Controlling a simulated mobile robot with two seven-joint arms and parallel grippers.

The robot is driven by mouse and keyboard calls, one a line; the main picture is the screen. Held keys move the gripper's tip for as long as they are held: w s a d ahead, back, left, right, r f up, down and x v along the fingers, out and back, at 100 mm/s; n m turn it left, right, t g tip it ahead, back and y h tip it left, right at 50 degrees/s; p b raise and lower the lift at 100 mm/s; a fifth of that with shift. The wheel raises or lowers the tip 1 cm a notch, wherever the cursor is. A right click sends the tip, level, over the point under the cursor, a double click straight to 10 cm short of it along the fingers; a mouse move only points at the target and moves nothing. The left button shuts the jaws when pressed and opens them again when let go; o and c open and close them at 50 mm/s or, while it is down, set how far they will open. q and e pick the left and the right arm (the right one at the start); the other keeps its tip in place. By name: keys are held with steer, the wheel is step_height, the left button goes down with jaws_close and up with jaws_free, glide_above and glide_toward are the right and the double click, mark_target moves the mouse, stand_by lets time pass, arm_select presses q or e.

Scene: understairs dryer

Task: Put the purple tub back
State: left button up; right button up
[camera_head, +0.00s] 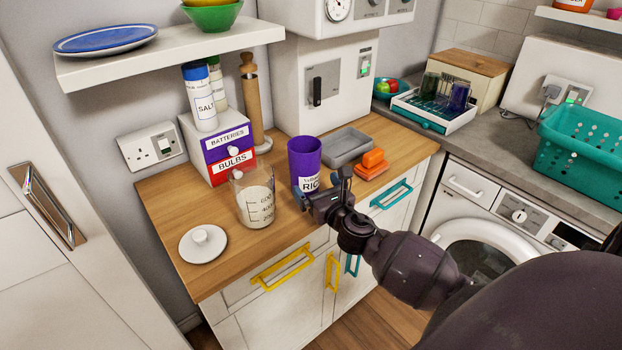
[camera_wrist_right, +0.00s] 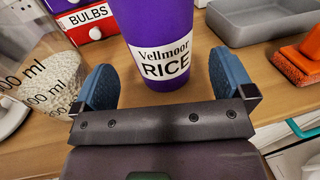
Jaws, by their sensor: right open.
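The purple tub (camera_head: 304,152) with a white "RICE" label stands upright on the wooden worktop, right of the measuring jug. It also shows in the right wrist view (camera_wrist_right: 165,28), with its top cut off. My right gripper (camera_head: 320,194) is at the front of the tub, low over the worktop edge. In the wrist view my right gripper (camera_wrist_right: 162,80) is open, its blue fingers apart at either side of the tub's lower part, with gaps visible. The clear measuring jug (camera_head: 256,200) holds white grains. A white knobbed lid (camera_head: 203,244) lies front left. My left gripper is out of view.
Behind stand the batteries and bulbs drawers (camera_head: 228,152), a salt container (camera_head: 198,100) and a wooden mill (camera_head: 253,100). A grey tray (camera_head: 347,146) and an orange brush (camera_head: 372,164) lie to the right. A shelf (camera_head: 170,56) overhangs the back left.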

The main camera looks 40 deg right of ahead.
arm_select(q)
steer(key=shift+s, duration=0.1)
arm_select(e)
steer(key=s+a+f+m+g, duration=0.2)
steer(key=s+f+m, duration=0.3)
steer(key=s+m, duration=0.3)
steer(key=s+a+f+m+g+y, duration=0.1)
steer(key=s+a+f+m, duration=0.3)
steer(key=s+m, duration=0.5)
steer(key=s+a+f+m+g+y, duration=0.1)
steer(key=s+a+f+m+g, duration=0.2)
steer(key=s+f+m, duration=0.5)
steer(key=m, duration=0.8)
steer(key=shift+s+a+f+m, duration=0.15)
steer(key=shift+s+a+m, duration=0.1)
steer(key=shift+m, duration=0.15)
